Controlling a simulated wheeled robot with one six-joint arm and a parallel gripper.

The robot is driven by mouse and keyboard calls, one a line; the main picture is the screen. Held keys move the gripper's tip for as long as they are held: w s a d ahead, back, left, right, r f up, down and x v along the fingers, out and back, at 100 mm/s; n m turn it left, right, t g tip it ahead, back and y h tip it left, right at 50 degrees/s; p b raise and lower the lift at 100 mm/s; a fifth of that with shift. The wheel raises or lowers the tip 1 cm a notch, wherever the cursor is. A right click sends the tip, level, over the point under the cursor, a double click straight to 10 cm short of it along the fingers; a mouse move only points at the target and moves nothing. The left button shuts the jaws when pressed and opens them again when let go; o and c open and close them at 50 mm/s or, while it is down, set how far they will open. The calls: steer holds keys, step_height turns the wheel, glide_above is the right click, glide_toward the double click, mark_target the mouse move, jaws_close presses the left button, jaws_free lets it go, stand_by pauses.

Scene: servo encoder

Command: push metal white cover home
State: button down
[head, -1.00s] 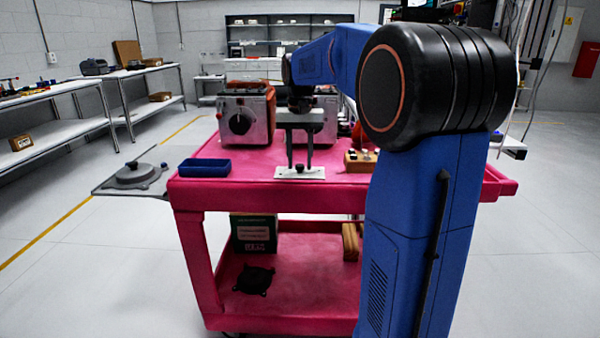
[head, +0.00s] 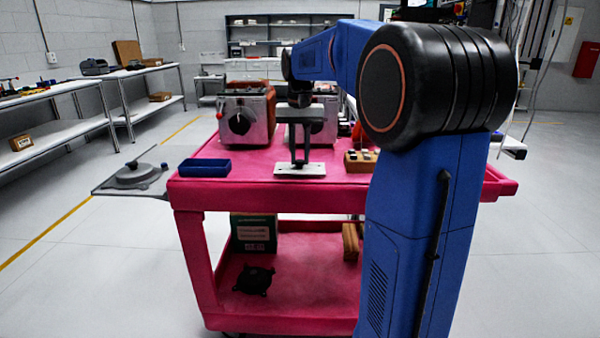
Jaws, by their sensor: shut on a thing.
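The white metal cover (head: 285,169) is a flat pale plate near the front edge of the pink cart top, left of my arm. My gripper (head: 300,164) points down over its middle. The two fingers are together, shut on the small dark knob at the plate's middle, which they mostly hide. The plate looks level. I cannot tell whether it touches the cart top or hangs just above it.
A blue tray (head: 204,168) lies left of the cover. Two metal boxes, one with a dark dial (head: 240,122), stand behind. A wooden block with small parts (head: 360,161) is at right. The pink cart (head: 250,185) has bare surface between them.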

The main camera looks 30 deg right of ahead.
mark_target(300, 160)
steer(key=shift+r, duration=2.75)
